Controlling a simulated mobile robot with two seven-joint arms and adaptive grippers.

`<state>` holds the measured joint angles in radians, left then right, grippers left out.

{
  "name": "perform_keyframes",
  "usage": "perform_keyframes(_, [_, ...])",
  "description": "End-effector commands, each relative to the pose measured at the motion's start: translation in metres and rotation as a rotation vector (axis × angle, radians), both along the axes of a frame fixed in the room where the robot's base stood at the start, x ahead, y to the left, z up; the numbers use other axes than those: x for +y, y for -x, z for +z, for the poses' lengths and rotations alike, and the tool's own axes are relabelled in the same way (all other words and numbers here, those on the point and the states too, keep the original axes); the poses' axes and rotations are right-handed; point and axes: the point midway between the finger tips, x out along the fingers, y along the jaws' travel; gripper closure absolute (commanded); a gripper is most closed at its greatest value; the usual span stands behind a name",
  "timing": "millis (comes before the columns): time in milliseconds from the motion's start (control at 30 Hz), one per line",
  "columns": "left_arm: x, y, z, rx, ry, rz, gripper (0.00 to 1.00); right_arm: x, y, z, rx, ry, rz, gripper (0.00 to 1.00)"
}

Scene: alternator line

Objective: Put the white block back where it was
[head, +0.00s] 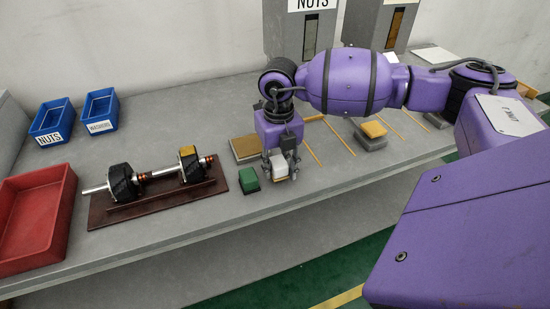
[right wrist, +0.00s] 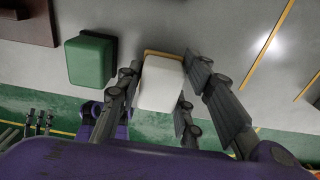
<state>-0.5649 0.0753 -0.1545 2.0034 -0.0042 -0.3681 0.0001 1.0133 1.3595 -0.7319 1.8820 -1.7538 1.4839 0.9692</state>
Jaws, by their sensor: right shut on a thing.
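The white block (head: 279,170) is between the fingers of my right gripper (head: 281,160), at the bench's front edge, right of a green block (head: 249,181). In the right wrist view the white block (right wrist: 161,88) sits between the fingers of my right gripper (right wrist: 166,75), which is shut on it. A thin tan strip shows along its far edge. I cannot tell whether its underside touches the bench. The green block (right wrist: 90,62) stands apart to its left.
An alternator shaft (head: 160,174) lies on a dark red-brown board (head: 150,207). A red tray (head: 35,215) and two blue bins (head: 52,120) are at left. Behind the gripper is a flat tan-topped block (head: 246,147). A grey block with a yellow top (head: 371,137) and yellow lines lie right.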

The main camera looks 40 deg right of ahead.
Motion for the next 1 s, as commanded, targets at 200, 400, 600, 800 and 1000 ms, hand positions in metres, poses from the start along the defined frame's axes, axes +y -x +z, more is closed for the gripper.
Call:
perform_keyframes(200, [0.001, 0.005, 0.0, 0.008, -0.001, 0.002, 0.6, -0.002, -0.001, -0.009, -0.001, 0.0, 0.0, 1.0])
perform_keyframes(400, [0.001, 0.007, -0.001, 0.011, -0.002, 0.002, 0.6, -0.002, -0.001, -0.009, -0.001, 0.0, 0.0, 1.0])
perform_keyframes(600, [0.001, 0.006, -0.004, 0.012, -0.001, 0.0, 0.6, -0.001, -0.001, -0.015, 0.0, 0.0, 0.0, 1.0])
perform_keyframes(800, [-0.001, 0.001, -0.005, 0.005, -0.001, -0.004, 0.6, -0.001, -0.001, -0.021, 0.0, 0.0, 0.0, 1.0])
perform_keyframes(1000, [-0.001, -0.003, -0.003, -0.002, -0.001, -0.006, 0.6, -0.001, 0.0, -0.023, 0.001, 0.0, 0.0, 0.59])
